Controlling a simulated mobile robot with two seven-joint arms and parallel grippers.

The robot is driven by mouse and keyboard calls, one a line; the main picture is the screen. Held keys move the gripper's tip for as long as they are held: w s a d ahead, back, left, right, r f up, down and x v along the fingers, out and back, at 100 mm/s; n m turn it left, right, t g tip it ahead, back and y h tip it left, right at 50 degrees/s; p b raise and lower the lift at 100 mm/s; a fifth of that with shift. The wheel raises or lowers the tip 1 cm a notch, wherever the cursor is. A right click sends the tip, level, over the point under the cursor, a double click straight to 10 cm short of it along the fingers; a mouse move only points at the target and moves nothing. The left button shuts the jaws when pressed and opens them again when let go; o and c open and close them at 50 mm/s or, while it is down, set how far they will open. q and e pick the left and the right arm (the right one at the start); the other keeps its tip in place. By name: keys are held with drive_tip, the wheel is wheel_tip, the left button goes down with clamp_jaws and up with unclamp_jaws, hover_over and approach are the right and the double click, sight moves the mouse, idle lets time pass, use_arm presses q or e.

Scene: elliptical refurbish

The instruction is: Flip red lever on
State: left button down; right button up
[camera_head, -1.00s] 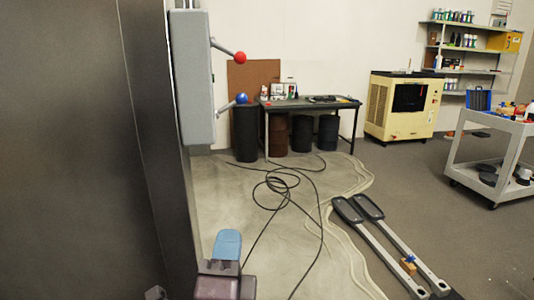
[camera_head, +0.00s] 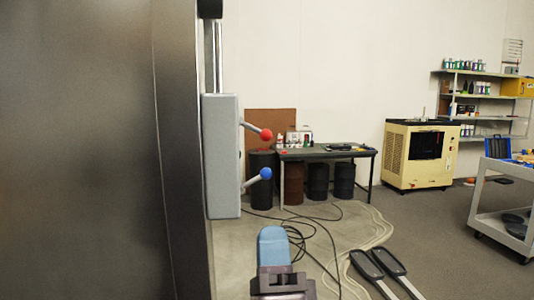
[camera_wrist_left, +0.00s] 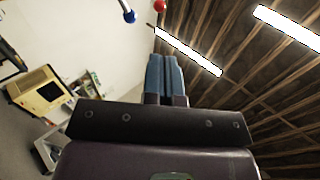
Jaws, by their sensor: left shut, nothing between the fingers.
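The red lever (camera_head: 265,134) sticks out to the right from a grey box (camera_head: 222,155) on the side of a dark metal column. Its arm slopes slightly down toward the red ball. A blue-balled lever (camera_head: 264,174) sits below it, its arm angled up. My left gripper (camera_head: 272,232) is below both levers, shut and empty, with blue fingers pointing up. In the left wrist view the gripper fingers (camera_wrist_left: 166,72) are together; the red ball (camera_wrist_left: 132,5) and the blue ball (camera_wrist_left: 129,16) show beyond the tips, apart from them. My right gripper is not in view.
A large dark metal panel (camera_head: 85,150) fills the left. Cables lie on the floor. A workbench (camera_head: 325,153) with barrels, a yellow machine (camera_head: 418,155), shelves and a grey cart (camera_head: 502,205) stand farther back. Open floor lies to the right.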

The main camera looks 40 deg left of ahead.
sight(265, 140)
use_arm(q)
drive_tip(key=p+x, duration=0.4)
drive_tip(key=x, duration=0.8)
drive_tip(key=shift+s+d+r, duration=0.1)
drive_tip(key=shift+s+r, duration=0.05)
drive_tip(key=shift+s, duration=0.05)
drive_tip(key=shift+p+x, duration=0.35)
drive_tip(key=shift+x, duration=0.5)
drive_tip(key=shift+w, duration=0.2)
drive_tip(key=shift+w+f+n+g+y+b, duration=0.2)
drive_tip(key=shift+n+g+y+b, duration=0.15)
drive_tip(key=shift+n+b, duration=0.2)
